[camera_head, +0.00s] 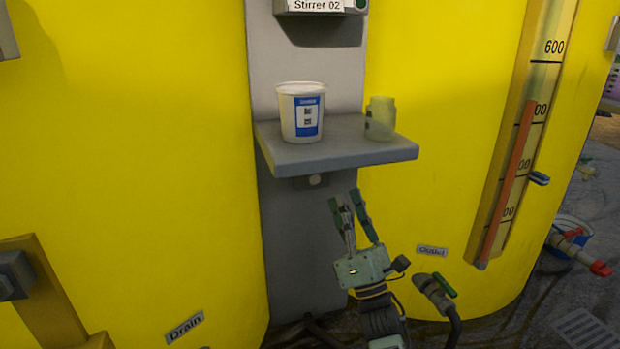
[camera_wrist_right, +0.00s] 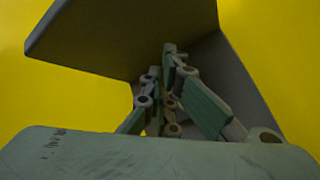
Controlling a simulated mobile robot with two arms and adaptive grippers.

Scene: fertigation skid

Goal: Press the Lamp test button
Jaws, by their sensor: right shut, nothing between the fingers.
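In the right wrist view, the gripper fingers (camera_wrist_right: 160,62) show against the shelf's dark underside (camera_wrist_right: 120,35); no button is visible there. My left gripper is not in view.
A white tub (camera_head: 302,112) and a translucent jar (camera_head: 381,120) stand on the shelf. A box labelled Stirrer 02 (camera_head: 318,5) hangs above. Yellow tanks (camera_head: 130,150) flank the grey column (camera_head: 300,240). A green-handled valve (camera_head: 438,290) is right of my right gripper.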

